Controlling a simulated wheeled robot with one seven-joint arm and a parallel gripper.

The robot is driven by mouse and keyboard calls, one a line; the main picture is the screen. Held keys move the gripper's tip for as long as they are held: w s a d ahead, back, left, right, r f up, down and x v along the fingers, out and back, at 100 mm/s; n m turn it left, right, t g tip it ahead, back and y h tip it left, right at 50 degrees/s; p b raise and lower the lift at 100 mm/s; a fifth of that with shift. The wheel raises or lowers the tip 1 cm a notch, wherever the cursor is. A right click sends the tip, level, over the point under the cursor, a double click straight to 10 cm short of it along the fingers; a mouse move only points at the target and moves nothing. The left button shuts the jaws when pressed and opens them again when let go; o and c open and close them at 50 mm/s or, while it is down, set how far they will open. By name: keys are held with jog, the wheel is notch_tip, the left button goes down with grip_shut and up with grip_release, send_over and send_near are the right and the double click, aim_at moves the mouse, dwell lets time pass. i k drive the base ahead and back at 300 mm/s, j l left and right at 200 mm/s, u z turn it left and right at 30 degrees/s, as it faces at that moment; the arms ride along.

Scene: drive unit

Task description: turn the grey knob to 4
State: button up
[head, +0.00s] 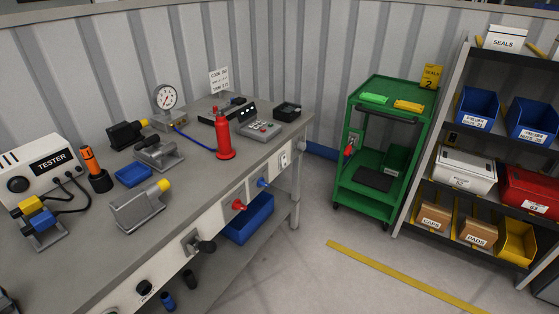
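A dark round knob (146,287) sits on the light front panel of the workbench (110,257), near the bottom of the picture. Small marks show beside it, too small to read. Another dark round knob (17,184) is on the face of the white TESTER box (42,160) at the left. No knob stands out as clearly grey, and no number 4 can be read at either. My gripper is not in view.
The bench front also carries a black-handled lever (205,246), a red handle (238,204) and a blue handle (262,183). A red bottle (223,136) stands on the bench. A green cart (380,200) and a shelf rack (408,202) stand right, with open floor before them.

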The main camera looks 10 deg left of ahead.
aim_at(302, 146)
jog(key=i+l, duration=0.15)
jog(key=i, duration=0.35)
jog(key=i+l, duration=0.15)
jog(key=i, duration=0.4)
jog(key=i+l, duration=0.1)
jog(key=i, duration=0.4)
jog(key=i+l, duration=0.15)
jog(key=i, duration=0.4)
jog(key=i+l, duration=0.15)
jog(key=i, duration=0.35)
